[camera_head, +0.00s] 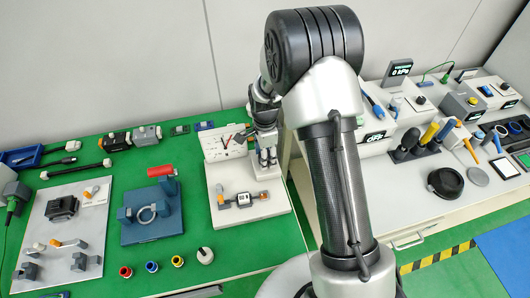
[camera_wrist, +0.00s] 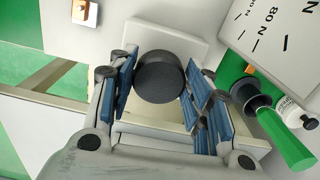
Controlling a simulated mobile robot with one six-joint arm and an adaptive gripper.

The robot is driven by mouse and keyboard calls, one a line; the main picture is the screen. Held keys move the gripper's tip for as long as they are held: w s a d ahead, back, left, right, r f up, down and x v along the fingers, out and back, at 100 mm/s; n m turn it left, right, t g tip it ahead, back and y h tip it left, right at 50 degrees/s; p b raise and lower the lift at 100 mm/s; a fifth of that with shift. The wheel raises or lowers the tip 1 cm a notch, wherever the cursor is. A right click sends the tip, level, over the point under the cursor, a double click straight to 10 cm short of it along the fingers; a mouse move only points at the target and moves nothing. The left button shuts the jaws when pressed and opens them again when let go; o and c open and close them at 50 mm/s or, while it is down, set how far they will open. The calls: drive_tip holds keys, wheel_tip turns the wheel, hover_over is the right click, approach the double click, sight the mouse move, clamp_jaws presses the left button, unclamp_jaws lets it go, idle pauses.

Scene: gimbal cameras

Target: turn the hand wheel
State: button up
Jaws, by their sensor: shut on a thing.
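My gripper (camera_head: 267,158) points down at the back right of the green table, over a white board beside an upright white panel. In the wrist view my gripper (camera_wrist: 160,90) has its blue-padded fingers on both sides of a dark round knob, the hand wheel (camera_wrist: 159,77), and is shut on it. The hand wheel sits in front of a pale block. In the head view the wheel is hidden by my gripper, and its turn angle cannot be told.
An upright white panel (camera_head: 216,145) stands left of my gripper; a scale panel (camera_wrist: 272,38) and a green-handled part (camera_wrist: 285,138) are close on the right in the wrist view. A grey-and-orange fixture (camera_head: 243,199) lies in front. A blue fixture (camera_head: 150,226) is farther left.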

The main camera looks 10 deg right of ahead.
drive_tip(key=n, duration=0.3)
drive_tip(key=shift+s+n+p, duration=0.1)
drive_tip(key=shift+n+p, duration=0.3)
drive_tip(key=n, duration=0.3)
drive_tip(key=shift+n, duration=0.3)
drive_tip(key=n+p, duration=0.1)
drive_tip(key=n, duration=0.2)
drive_tip(key=shift+s+d+n, duration=0.1)
drive_tip(key=shift+n, duration=0.2)
drive_tip(key=n, duration=0.4)
drive_tip(key=shift+d+n, duration=0.1)
drive_tip(key=shift+n, duration=0.2)
drive_tip(key=n, duration=0.3)
drive_tip(key=shift+n+p, duration=0.3)
drive_tip(key=shift+p, duration=0.1)
drive_tip(key=n, duration=0.3)
drive_tip(key=shift+d+n, duration=0.15)
drive_tip(key=shift+n, duration=0.15)
drive_tip(key=n, duration=0.6)
